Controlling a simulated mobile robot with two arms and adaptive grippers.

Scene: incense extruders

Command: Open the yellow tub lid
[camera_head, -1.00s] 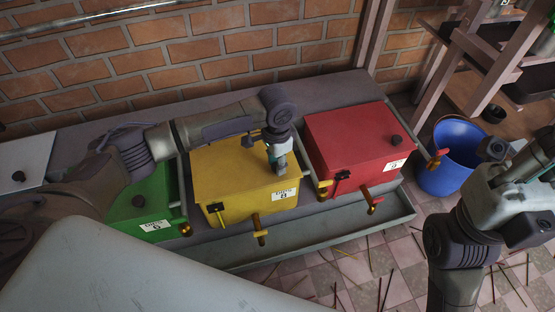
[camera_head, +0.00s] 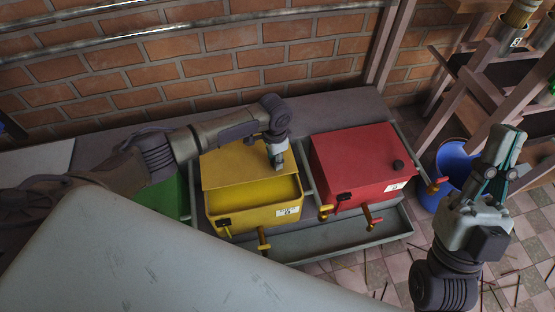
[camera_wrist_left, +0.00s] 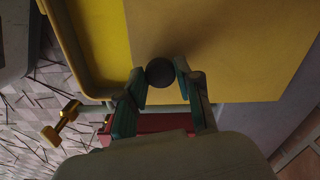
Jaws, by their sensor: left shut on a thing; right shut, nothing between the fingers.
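The yellow tub (camera_head: 262,217) stands on the bench between a green tub and a red tub. Its yellow lid (camera_head: 236,166) is raised at the front edge, with a gap that shows the yellow inside. My left gripper (camera_head: 277,164) is shut on the dark round lid knob (camera_wrist_left: 160,72), seen between the fingers in the left wrist view. The tub's rim and inner wall (camera_wrist_left: 98,45) show beside the lid there. My right gripper (camera_head: 506,146) is shut and empty, up at the right, away from the tubs.
The red tub (camera_head: 365,160) is close on the right, and the green tub (camera_head: 162,199) is partly hidden by my left arm. Taps stick out in front over a grey trough (camera_head: 335,238). A blue bucket (camera_head: 452,165) and wooden shelves stand at the right. Sticks litter the floor.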

